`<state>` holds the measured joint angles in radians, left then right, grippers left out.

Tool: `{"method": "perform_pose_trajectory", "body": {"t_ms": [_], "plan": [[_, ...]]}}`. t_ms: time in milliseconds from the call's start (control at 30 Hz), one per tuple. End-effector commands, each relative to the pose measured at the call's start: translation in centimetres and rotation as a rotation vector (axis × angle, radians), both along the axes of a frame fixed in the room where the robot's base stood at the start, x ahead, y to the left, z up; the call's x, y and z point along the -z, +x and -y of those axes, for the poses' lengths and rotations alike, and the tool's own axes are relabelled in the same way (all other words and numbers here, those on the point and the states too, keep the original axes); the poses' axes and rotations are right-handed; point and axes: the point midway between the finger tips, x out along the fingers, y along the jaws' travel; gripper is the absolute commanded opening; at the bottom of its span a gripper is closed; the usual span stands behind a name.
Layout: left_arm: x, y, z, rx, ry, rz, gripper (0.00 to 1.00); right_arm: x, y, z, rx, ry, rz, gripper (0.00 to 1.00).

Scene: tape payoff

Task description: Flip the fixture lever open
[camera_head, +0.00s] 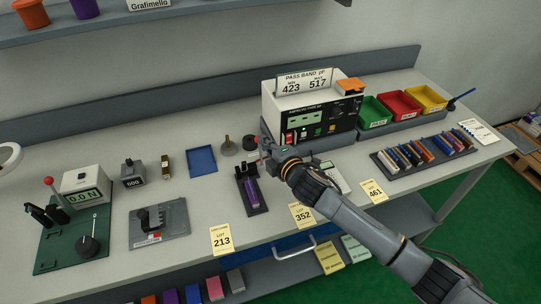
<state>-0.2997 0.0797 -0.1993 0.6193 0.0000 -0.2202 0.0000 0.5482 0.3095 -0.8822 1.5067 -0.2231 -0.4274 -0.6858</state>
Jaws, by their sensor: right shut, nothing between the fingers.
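A dark fixture (250,196) with a purple part (252,190) in it sits at the middle of the bench. A small red knob (251,141) shows just behind my right gripper; I cannot tell whether it belongs to the fixture's lever. My right gripper (265,148) is shut and empty, its tips beside the red knob and beyond the fixture; contact is unclear. The gripper and wrist hide part of this area, so the lever's position is unclear. My left gripper is not in view.
The pass band tester (276,105) stands behind my right gripper. A round metal weight (229,148) and a blue tray (201,160) lie to the left. A green-based force gauge stand (60,255) is at far left. Coloured bins (399,106) and a component rack (391,168) are right.

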Motion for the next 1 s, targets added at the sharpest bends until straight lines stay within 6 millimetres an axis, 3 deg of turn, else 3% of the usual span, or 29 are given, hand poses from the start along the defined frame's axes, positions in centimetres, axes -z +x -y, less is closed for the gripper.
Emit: {"method": "perform_pose_trajectory", "body": {"t_ms": [1000], "plan": [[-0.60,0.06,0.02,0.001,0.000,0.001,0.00,-0.29,0.93,-0.29,0.000,0.000,0.000,0.00]]}}
